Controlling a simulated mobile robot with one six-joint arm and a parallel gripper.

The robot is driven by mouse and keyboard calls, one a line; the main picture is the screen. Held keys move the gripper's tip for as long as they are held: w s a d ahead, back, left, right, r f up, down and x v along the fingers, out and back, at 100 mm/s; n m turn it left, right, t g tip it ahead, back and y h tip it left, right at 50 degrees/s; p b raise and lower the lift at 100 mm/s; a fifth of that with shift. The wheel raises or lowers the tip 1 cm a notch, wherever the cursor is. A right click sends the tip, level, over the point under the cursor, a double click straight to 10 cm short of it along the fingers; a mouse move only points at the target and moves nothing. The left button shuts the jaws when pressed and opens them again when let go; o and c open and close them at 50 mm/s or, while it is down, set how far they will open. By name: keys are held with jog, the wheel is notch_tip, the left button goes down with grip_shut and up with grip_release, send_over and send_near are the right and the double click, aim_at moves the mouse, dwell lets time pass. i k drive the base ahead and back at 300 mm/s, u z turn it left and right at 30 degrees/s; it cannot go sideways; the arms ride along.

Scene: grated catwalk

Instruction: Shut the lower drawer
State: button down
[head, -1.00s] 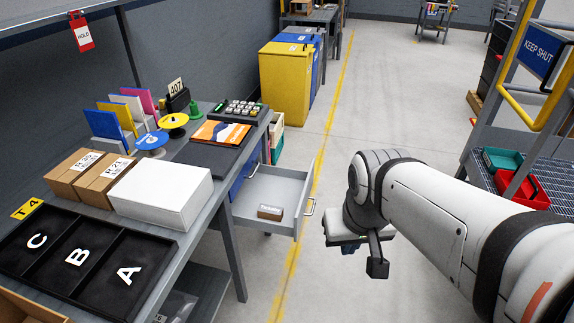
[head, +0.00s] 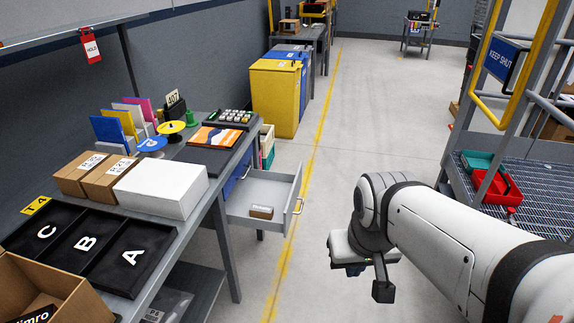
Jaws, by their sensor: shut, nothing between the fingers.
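The open grey drawer (head: 248,207) sticks out from under the workbench, left of centre in the head view. A small brown labelled box (head: 261,212) lies in it. Its front panel (head: 293,200) with a bar handle (head: 299,206) faces right, toward the aisle. Part of a blue drawer unit (head: 236,178) shows behind it under the bench; I cannot tell from this view which level the open drawer is. My gripper (head: 369,273) is shut and empty, right of the drawer with clear space between them. The arm partly hides its fingers.
The workbench (head: 190,232) carries boxes, a black lettered tray (head: 80,245) and a keypad. Yellow and blue bins (head: 275,95) stand beyond it. A grated platform with a yellow rail (head: 510,120) and red tray is at right. The floor (head: 335,150) between is clear.

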aim_at(281, 190)
jog(key=z, duration=0.05)
jog(key=i, duration=0.9)
jog(key=u, duration=0.05)
